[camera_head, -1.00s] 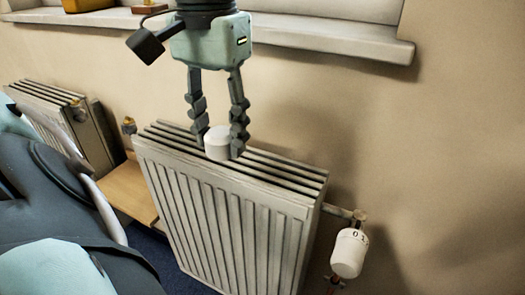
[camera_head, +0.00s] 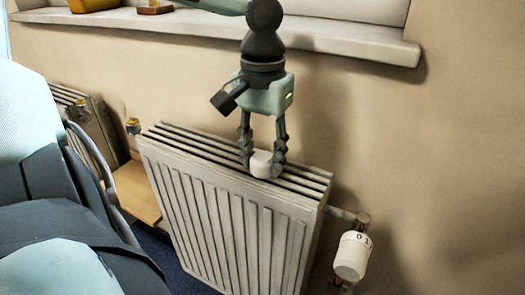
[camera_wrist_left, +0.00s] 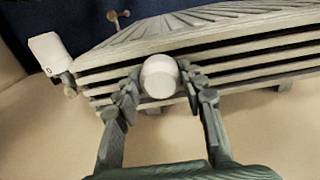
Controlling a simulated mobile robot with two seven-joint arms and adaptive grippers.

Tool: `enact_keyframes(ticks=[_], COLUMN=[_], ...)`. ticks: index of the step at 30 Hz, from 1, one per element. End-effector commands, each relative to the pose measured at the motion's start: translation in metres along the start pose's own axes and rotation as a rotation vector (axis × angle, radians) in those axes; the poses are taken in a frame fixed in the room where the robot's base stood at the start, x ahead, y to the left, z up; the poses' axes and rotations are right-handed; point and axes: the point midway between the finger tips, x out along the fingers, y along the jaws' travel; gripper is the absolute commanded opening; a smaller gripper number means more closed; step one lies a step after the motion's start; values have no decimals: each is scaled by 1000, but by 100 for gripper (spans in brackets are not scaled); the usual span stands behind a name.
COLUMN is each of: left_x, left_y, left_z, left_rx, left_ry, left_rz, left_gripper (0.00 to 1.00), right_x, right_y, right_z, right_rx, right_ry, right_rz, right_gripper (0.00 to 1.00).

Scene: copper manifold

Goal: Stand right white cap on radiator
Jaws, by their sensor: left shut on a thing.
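The white cap (camera_head: 261,164) is between the fingertips of my left gripper (camera_head: 263,168), which is shut on it. The cap is at the top grille of the near radiator (camera_head: 225,215), towards its right half. Whether the cap touches the grille I cannot tell. In the left wrist view the cap (camera_wrist_left: 159,77) shows its round face between the two fingers (camera_wrist_left: 158,85), with the radiator slats (camera_wrist_left: 235,62) behind it. My right gripper is not in view.
A white thermostatic valve head (camera_head: 352,255) sits at the radiator's right side. A second radiator (camera_head: 88,125) with a brass valve (camera_head: 133,125) stands at the left. The window sill (camera_head: 300,36) runs above, behind my left gripper. A wooden board (camera_head: 137,190) lies between the radiators.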

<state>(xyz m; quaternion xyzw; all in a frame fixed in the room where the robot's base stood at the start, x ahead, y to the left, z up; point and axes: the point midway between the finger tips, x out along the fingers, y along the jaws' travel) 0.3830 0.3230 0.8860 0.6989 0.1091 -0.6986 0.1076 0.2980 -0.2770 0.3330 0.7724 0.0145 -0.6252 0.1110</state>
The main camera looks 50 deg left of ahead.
Motion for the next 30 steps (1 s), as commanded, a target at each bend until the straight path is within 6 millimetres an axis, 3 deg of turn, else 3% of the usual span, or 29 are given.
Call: enact_keyframes(ticks=[9, 10, 15, 25, 30], left_x=[3, 3, 2, -2, -25], left_y=[0, 0, 0, 0, 0], left_z=[0, 0, 0, 0, -1], left_rx=[0, 0, 0, 0, -2], left_ry=[-1, -1, 0, 3, 6], left_rz=[-1, -1, 0, 0, 0], left_gripper=[20, 42, 60, 60, 60], right_x=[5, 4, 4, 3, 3], right_y=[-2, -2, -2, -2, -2], right_z=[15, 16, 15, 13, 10], right_rx=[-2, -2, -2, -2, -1], right_ry=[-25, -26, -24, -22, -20], right_rz=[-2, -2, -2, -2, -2], right_gripper=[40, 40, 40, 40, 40])
